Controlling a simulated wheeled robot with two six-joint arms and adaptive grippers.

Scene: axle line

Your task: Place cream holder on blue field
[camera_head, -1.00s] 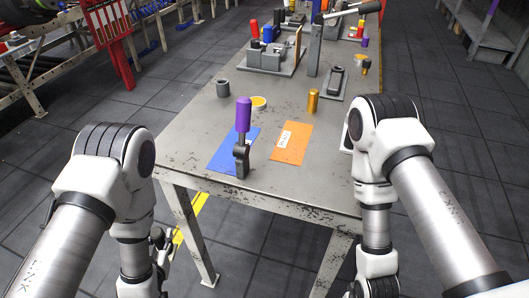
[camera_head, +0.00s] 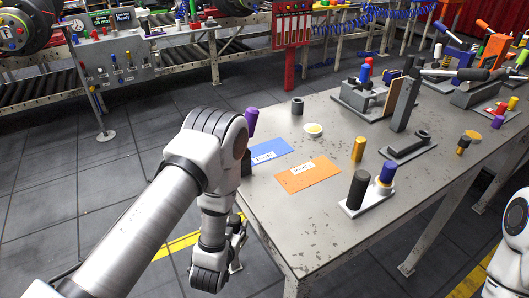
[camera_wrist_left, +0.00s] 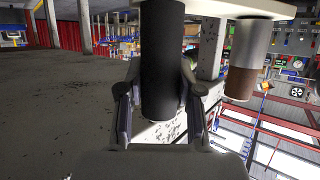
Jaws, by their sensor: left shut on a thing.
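In the left wrist view my left gripper (camera_wrist_left: 160,115) is shut on the black post (camera_wrist_left: 162,60) of the cream holder (camera_wrist_left: 225,8). A second post, silver with a brown end (camera_wrist_left: 240,80), stands beside it on the same plate. In the head view my left gripper (camera_head: 236,232) is low, beside the table's near left edge; what it holds is hard to make out there. The blue field (camera_head: 268,150) lies flat with a white label near the table's left edge, partly hidden by my arm. My right gripper is out of view.
A purple-handled piece (camera_head: 250,122) is beside the blue field, its base hidden by my arm. An orange field (camera_head: 308,175) lies to the right. A grey cup (camera_head: 297,106) and yellow cylinder (camera_head: 359,149) stand behind.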

